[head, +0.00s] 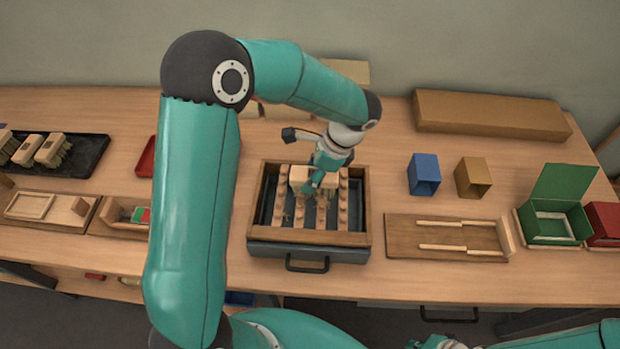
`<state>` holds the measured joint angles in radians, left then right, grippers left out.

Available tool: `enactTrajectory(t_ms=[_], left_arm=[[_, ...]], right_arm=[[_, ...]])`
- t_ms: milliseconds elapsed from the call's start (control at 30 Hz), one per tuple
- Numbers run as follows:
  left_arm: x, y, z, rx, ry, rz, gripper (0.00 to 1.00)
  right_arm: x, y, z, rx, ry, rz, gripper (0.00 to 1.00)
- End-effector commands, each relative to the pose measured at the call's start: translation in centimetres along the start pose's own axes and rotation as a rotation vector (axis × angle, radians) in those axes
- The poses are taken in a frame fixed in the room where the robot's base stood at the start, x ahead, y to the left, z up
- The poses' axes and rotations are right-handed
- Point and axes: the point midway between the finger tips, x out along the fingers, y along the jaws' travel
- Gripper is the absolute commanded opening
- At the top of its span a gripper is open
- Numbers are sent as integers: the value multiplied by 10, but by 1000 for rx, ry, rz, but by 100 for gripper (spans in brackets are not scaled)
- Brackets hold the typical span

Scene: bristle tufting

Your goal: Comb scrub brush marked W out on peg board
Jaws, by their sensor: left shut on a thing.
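My left gripper (318,182) is over the peg board, pointing down, and is shut on a pale wooden scrub brush (299,178). The brush sits at the peg rows; the gripper hides part of it, and I cannot make out a letter on it. The peg board (342,210) has several light wooden strips with pegs, set in a dark wood-framed tray with a black handle at the front. Several other brushes (50,150) lie on a black tray (92,158) at the far left. My right gripper is not clearly in view; only part of that arm shows at the bottom right.
Blue (424,174) and tan (472,178) bins stand right of the peg board. A long brown box (490,115) is at the back.

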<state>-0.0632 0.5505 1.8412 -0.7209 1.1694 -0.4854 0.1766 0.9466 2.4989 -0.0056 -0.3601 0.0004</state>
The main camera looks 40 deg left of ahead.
Motion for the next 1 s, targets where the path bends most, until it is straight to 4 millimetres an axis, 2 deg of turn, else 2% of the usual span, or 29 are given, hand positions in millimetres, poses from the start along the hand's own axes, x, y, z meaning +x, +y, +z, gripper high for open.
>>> enactTrajectory(t_ms=[233,467,1000], left_arm=[[1,-20,0,-1,0,1,19],[1,-25,0,0,0,1,19],[-38,-25,16,0,1,-1,19]], right_arm=[[-7,-2,0,0,0,0,0],[-8,-3,0,0,0,0,0],[-38,-14,0,0,0,0,0]])
